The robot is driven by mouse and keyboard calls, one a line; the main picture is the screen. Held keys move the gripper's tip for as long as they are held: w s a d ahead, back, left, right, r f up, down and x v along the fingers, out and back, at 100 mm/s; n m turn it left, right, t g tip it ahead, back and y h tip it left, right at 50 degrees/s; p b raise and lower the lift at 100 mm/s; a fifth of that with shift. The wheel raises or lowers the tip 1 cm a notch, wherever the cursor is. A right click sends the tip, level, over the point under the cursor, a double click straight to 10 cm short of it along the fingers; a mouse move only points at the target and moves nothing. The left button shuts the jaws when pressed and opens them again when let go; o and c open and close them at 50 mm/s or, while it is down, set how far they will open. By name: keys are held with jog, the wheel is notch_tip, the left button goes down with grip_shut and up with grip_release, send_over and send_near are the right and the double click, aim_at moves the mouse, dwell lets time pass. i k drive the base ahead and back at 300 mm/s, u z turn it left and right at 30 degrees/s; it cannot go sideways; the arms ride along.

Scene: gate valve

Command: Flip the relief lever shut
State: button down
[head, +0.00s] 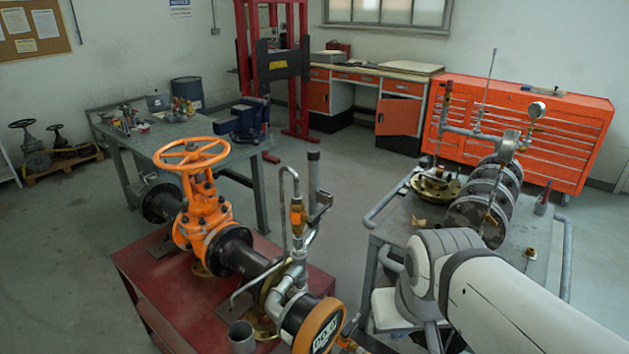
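The orange gate valve (201,215) with its round orange handwheel (191,153) stands on a dark pipe above the red bench. To its right, a grey riser carries a small orange-bodied valve (297,216). A grey lever-like part (320,208) sticks up at an angle beside it, seemingly the relief lever. I cannot tell its exact setting at this size. My white arm enters from the lower right and bends down near the right-hand cart. My gripper does not show; the arm's end is hidden or below the picture edge.
The red bench (150,285) holds the pipework, with a grey cup (241,337) at its front. A grey cart (545,235) with flanges and gauges stands at right. A vise (249,118) sits on the workbench behind. Open floor (345,185) lies between bench and cart.

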aim_at(312, 221)
jog(key=k, duration=1.15)
jog(key=u, duration=0.5)
jog(key=i, duration=1.75)
jog(key=z, duration=0.15)
